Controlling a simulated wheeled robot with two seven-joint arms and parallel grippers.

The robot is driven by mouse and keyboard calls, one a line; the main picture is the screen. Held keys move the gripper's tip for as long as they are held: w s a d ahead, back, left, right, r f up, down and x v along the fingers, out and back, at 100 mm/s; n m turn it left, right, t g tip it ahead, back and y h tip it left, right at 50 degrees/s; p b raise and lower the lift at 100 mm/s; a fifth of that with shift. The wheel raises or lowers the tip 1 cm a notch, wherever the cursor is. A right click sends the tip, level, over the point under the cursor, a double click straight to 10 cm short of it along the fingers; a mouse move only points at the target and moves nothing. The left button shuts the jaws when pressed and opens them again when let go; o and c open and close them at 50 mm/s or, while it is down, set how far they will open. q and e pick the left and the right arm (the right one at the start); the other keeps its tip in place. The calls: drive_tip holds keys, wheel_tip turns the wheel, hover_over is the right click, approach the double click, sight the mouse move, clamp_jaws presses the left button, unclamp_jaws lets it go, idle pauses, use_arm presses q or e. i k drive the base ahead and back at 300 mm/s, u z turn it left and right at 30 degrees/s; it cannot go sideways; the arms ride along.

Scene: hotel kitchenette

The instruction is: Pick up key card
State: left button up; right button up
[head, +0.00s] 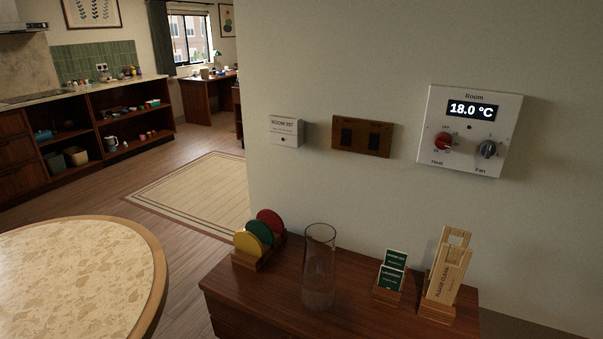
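Two dark green cards with white print stand in a small wooden holder (387,296) on the wooden cabinet top. The back card (397,257) seems to read a room label, and the front card (391,277) seems to read "Laundry". Both stand upright, leaning back slightly, with their lower edges hidden in the holder. Neither of my grippers is in view.
A tall clear glass (319,268) stands left of the cards, with coloured discs (258,230) in a rack beyond it. Wooden door hangers (444,268) stand close right. A white room box (285,131), switch plate (361,136) and thermostat (468,130) are on the wall. A round table (75,270) is left.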

sight(393, 259)
drive_tip(key=u, duration=1.15)
drive_tip(key=i, duration=0.45)
drive_tip(key=z, duration=2.4)
